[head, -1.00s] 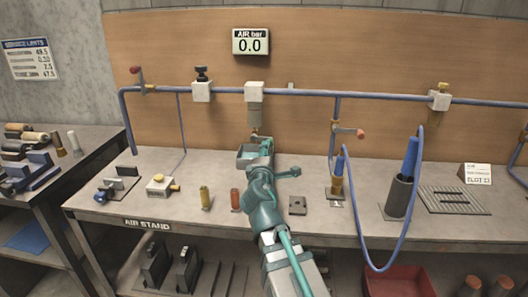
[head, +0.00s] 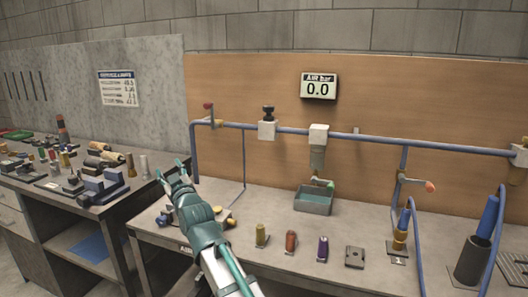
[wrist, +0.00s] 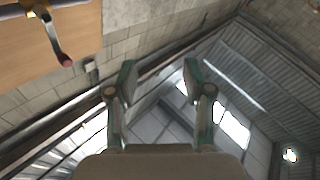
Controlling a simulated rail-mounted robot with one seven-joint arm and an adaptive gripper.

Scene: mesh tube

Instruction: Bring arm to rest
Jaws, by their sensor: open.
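My gripper (head: 172,174) is at the left end of the air stand bench in the head view, raised above the bench's left edge with its fingers pointing up. Its two fingers are apart with nothing between them. In the wrist view the open fingers (wrist: 158,82) point toward the ceiling and windows. My teal arm reaches up from the bottom of the head view and hides part of the bench's left end and the things behind it.
The air stand bench (head: 270,234) holds a grey tray (head: 313,201), several small coloured cylinders and a dark upright tube (head: 472,260). Blue piping (head: 360,139) runs along the wooden backboard. A cluttered side bench (head: 40,190) stands left. Space above the benches is clear.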

